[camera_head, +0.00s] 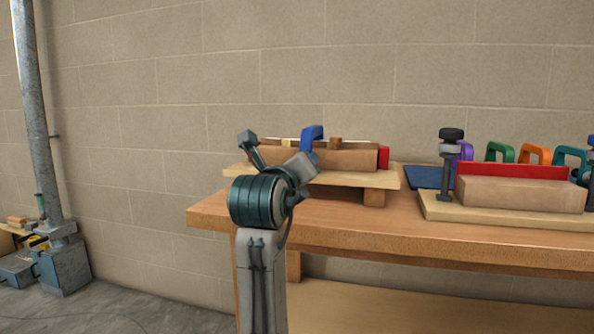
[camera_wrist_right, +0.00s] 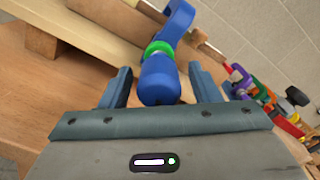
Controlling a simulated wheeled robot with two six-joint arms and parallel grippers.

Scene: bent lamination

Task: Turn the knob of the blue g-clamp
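The blue g-clamp (camera_head: 311,134) shows in the head view as a blue frame over a curved wooden piece (camera_head: 345,158) on a pale board; my arm hides its lower part. In the right wrist view its blue frame (camera_wrist_right: 180,18) leads down to a green collar (camera_wrist_right: 158,48) and a rounded blue knob (camera_wrist_right: 159,78). My right gripper (camera_wrist_right: 160,68) is open, with one finger on each side of the knob and a visible gap on both sides. The knob's near end is close to the gripper body; I cannot tell whether they touch. My left gripper is not in view.
The board (camera_head: 240,171) rests on blocks on the wooden workbench (camera_head: 330,217). A second board (camera_head: 480,214) to the right holds another wooden piece, a red strip and a dark clamp (camera_head: 448,165). Several coloured clamps stand behind it. A block wall closes the back.

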